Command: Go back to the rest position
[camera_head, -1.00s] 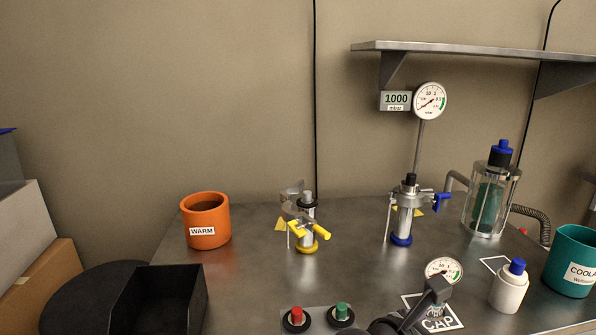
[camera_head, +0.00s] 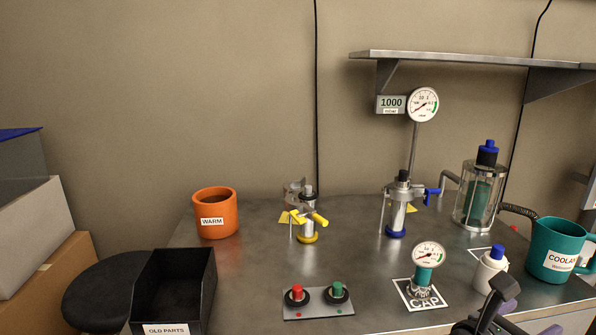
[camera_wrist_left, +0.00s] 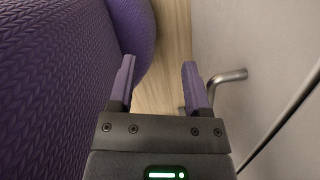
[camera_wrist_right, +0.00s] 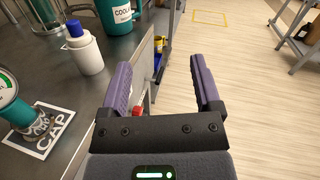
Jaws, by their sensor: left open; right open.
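My right gripper (camera_head: 492,308) is at the bottom right of the head view, in front of the table's front edge. In the right wrist view its fingers (camera_wrist_right: 165,85) are apart with nothing between them, beside the table edge and over the floor. My left gripper is not in the head view.
A shelf (camera_head: 470,60) hangs above.

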